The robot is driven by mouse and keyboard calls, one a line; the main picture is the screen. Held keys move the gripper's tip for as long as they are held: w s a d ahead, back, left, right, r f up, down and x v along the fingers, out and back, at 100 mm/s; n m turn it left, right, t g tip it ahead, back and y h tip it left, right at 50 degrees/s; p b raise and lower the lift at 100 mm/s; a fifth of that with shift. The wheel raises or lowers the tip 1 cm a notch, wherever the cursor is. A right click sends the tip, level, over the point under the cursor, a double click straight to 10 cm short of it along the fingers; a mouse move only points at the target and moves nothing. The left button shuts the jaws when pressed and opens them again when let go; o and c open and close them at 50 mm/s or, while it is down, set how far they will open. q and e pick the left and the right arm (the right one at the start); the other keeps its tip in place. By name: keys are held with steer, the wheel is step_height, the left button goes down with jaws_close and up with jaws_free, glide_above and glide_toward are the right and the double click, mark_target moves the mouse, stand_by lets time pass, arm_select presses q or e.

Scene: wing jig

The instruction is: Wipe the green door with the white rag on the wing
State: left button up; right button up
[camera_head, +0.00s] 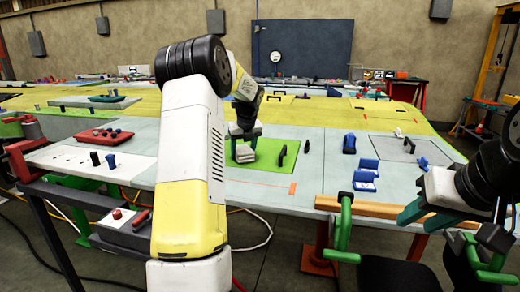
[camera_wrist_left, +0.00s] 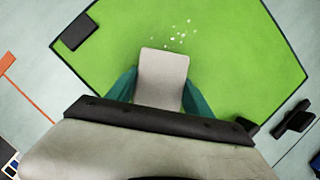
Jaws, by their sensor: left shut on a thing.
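The green door (camera_head: 265,163) is a flat bright green panel with a dark outline, set in the pale grey wing surface. In the left wrist view the door (camera_wrist_left: 235,60) fills most of the upper picture, with small white specks (camera_wrist_left: 180,36) scattered just beyond the rag. My left gripper (camera_head: 244,132) is over the door, shut on the white rag (camera_head: 243,154). In the left wrist view the rag (camera_wrist_left: 162,75) is a pale block between the teal fingers. It looks close to the door; contact cannot be told. My right gripper (camera_head: 424,212) is near the front edge at right, its opening unclear.
A black handle (camera_head: 283,153) stands at the door's right part. Blue brackets (camera_head: 365,176) and a dark blue block (camera_head: 349,143) lie farther right. Green clamps (camera_head: 342,232) grip the front edge beside a wooden bar (camera_head: 375,208). A red tray (camera_head: 105,136) sits at left.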

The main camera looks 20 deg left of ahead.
mark_target(241, 146)
arm_select(q)
steer(key=shift+s+a, duration=0.15)
steer(key=shift+a, duration=0.9)
steer(key=shift+w+a+r, duration=0.1)
steer(key=shift+w+r, duration=0.05)
steer(key=shift+w, duration=2)
steer(key=shift+w+a+f, duration=0.1)
steer(key=shift+w+f, duration=0.05)
steer(key=shift+w, duration=1.65)
steer(key=shift+w+a+f, duration=0.1)
steer(key=shift+w, duration=1.65)
steer(key=shift+s+d+r, duration=0.15)
steer(key=shift+s, duration=2)
steer(key=shift+s+d, duration=0.1)
steer(key=shift+s, duration=1.55)
steer(key=shift+s+d, duration=0.1)
steer(key=shift+s, duration=1.8)
